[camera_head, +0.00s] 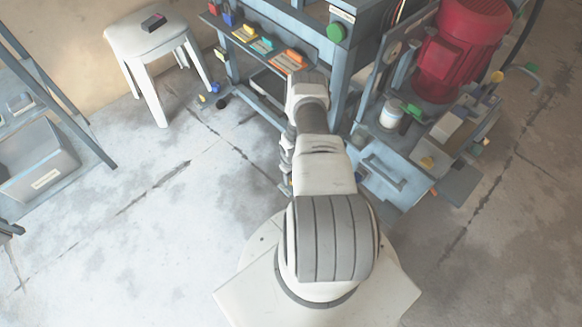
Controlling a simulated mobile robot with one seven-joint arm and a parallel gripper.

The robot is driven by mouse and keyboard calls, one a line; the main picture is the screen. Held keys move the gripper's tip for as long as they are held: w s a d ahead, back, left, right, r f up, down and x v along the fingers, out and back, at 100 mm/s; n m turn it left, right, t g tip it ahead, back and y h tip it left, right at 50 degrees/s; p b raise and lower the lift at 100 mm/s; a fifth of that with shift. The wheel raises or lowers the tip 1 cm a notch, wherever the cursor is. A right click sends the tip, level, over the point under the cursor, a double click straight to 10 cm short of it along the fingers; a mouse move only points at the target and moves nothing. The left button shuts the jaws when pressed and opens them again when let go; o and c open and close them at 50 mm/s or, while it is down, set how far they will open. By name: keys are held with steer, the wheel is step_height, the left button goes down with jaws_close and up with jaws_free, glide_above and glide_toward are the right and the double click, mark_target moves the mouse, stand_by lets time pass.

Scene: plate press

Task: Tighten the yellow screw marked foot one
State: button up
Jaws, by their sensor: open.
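My arm reaches up the middle of the picture and folds down in front of the frame.
A white stool (150,40) with a dark block (154,22) stands at upper left. A shelf with a grey bin (38,165) is at left. A red motor (460,50) and a white jar (391,114) stand at right. The floor at left of my base is clear.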

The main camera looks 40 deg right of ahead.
step_height(320, 180, up, 17)
steer(key=p, duration=0.6)
steer(key=shift+f, duration=0.15)
steer(key=w+a+r+h, duration=0.1)
steer(key=w+r, duration=0.2)
steer(key=r, duration=0.7)
steer(key=w+r+t, duration=0.1)
steer(key=w+r, duration=0.3)
steer(key=r, duration=0.5)
steer(key=w+a+r+h, duration=0.1)
steer(key=w+r, duration=0.2)
steer(key=r, duration=0.7)
steer(key=s+a+r+t, duration=0.1)
steer(key=a+r, duration=0.3)
steer(key=r, duration=0.5)
steer(key=s+a+r+t, duration=0.15)
steer(key=a+r, duration=0.25)
steer(key=r, duration=0.6)
steer(key=s+a+r+t+y, duration=0.1)
steer(key=s+a+r, duration=0.6)
steer(key=s, duration=0.3)
steer(key=s+a+r+t+y, duration=0.1)
steer(key=s+a+r, duration=0.55)
steer(key=s, duration=0.45)
step_height(320, 180, up, 22)
steer(key=p, duration=2.1)
steer(key=shift+s+r+m+p, duration=0.2)
steer(key=shift+m+p, duration=0.2)
